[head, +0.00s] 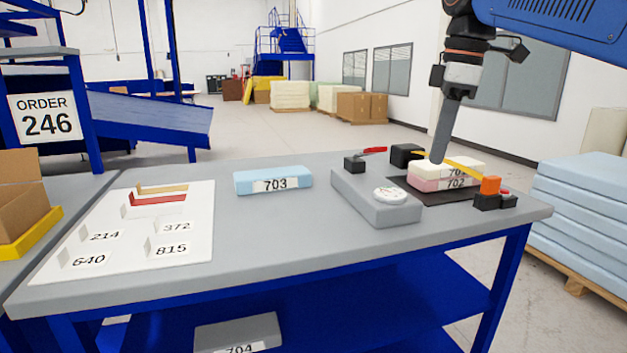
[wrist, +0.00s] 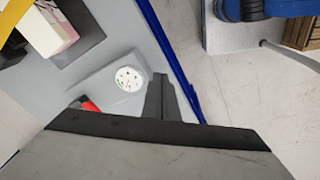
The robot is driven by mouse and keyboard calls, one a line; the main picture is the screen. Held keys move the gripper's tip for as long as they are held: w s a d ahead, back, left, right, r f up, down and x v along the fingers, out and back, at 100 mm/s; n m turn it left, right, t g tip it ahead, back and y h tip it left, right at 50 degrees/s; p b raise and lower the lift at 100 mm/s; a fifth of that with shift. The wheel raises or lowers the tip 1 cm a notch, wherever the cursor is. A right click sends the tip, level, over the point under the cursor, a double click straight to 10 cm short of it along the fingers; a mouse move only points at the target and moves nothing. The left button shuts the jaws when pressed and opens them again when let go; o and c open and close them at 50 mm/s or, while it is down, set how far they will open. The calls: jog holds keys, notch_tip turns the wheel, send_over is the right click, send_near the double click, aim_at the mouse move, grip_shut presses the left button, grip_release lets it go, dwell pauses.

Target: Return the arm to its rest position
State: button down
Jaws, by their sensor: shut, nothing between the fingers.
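My arm hangs from the upper right in the head view, with my gripper (head: 437,160) pointing down above the right part of the table (head: 265,222). Its fingers are together and empty. In the wrist view the closed fingertips (wrist: 160,80) show beside the dial gauge (wrist: 129,78), near the table's blue edge. In the head view a white foam block over a pink block marked 702 (head: 430,184) lies on a dark mat, partly behind a yellow bar (head: 450,161). The fingertips appear close to the bar; whether they touch it I cannot tell.
A grey gauge box (head: 378,205) stands left of the mat, and a black block (head: 405,155) stands behind. An orange-topped fixture (head: 490,190) is at right. Blue foam 703 (head: 273,181) and a white numbered board (head: 140,225) lie leftward. Blue slabs (head: 590,210) are stacked beyond the table.

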jog(key=s+d+f+m+t, duration=0.1)
jog(key=s+f+m, duration=0.3)
jog(key=f, duration=0.7)
jog(key=s+d+f+m+t, duration=0.1)
jog(key=s+d+f+m, duration=0.2)
jog(key=s+f+m, duration=0.2)
jog(key=s+d+f+m+t+h, duration=0.1)
jog(key=s+f+m, duration=0.4)
jog(key=f, duration=1.3)
jog(key=s+d, duration=0.1)
jog(key=s, duration=0.3)
jog(key=shift+t, duration=0.3)
jog(key=shift+d+r, duration=0.1)
jog(key=shift+r, duration=0.05)
